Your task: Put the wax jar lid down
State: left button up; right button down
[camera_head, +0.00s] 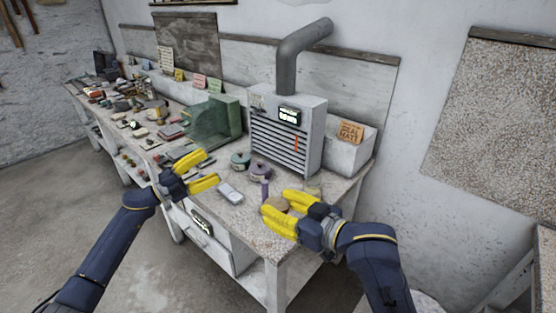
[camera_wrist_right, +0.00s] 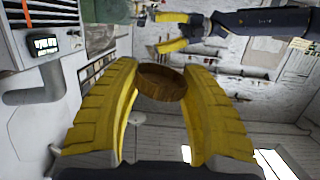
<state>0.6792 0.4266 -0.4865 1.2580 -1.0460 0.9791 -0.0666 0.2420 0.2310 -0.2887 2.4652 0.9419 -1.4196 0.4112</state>
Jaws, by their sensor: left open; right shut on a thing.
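The wax jar lid (camera_wrist_right: 162,82) is a round brown disc, held between the yellow fingers of my right gripper (camera_wrist_right: 160,85) in the right wrist view. In the head view the lid (camera_head: 278,204) shows as a small tan disc at the fingertips of my right gripper (camera_head: 277,212), over the front right part of the worktable (camera_head: 262,222). I cannot tell whether it touches the tabletop. A pale, yellowish jar-like thing (camera_head: 313,187) stands just behind the right gripper, partly hidden. My left gripper (camera_head: 212,169) is open and empty near the table's front edge.
A grey machine with a pipe (camera_head: 288,130) stands at the back. Two round tins, one green (camera_head: 240,160) and one purple (camera_head: 261,170), a purple upright piece (camera_head: 265,190) and a light grey box (camera_head: 230,193) lie between the grippers. Clutter fills the table's far left.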

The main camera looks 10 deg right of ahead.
pick_arm(q)
jog(key=s+d+r+m+g, duration=0.4)
jog(key=d+r+m+g, duration=0.3)
jog(key=d, duration=0.4)
jog(key=m+g+y, duration=0.2)
jog(key=m+y, duration=1)
jog(key=y, duration=0.6)
send_near(280, 203)
jog(key=f, duration=1)
jog(key=shift+d+f, duration=0.15)
jog(key=shift+d, duration=0.15)
